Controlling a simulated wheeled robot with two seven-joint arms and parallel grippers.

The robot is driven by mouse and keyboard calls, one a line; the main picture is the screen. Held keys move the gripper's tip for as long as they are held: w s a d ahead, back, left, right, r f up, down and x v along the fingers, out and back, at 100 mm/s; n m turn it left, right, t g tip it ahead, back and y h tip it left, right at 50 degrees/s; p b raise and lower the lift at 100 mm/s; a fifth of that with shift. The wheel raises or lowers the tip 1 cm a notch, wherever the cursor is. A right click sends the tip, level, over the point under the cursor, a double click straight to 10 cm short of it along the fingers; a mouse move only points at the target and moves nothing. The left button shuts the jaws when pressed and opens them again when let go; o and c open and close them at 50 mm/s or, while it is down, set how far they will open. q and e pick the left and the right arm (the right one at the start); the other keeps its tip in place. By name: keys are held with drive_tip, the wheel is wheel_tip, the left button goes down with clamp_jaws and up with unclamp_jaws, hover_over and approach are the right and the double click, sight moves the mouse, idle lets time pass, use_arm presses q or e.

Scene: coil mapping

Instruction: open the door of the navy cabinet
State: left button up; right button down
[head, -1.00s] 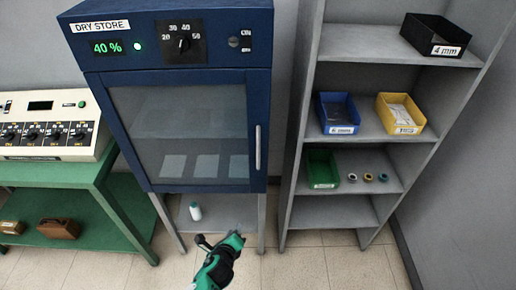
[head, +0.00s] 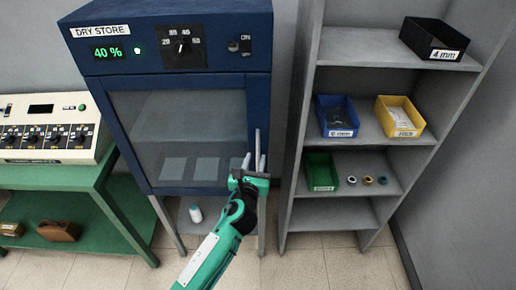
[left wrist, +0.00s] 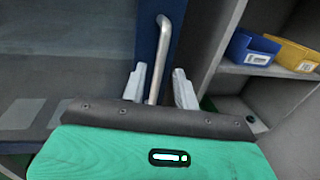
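The navy cabinet (head: 176,195) stands at the middle left in the head view, its glass-panelled door (head: 178,130) shut. A vertical metal handle (head: 258,146) is on the door's right edge. My left gripper (head: 254,166) is raised in front of the handle's lower part. In the left wrist view its two pale fingers stand apart, one on each side of the handle (left wrist: 163,60), with gaps visible. I cannot tell how deep the handle sits between them. My right gripper is not in view.
A grey shelf (head: 345,75) with several bins stands right of the cabinet, close to the handle side. A green bench (head: 60,177) with a control box (head: 48,128) is at left. A white bottle (head: 196,213) stands beneath the cabinet. Floor in front is clear.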

sight(257, 152)
use_arm(q)
drive_tip(key=w, duration=0.3)
drive_tip(key=w+d, duration=0.1)
drive_tip(key=w, duration=0.1)
clamp_jaws()
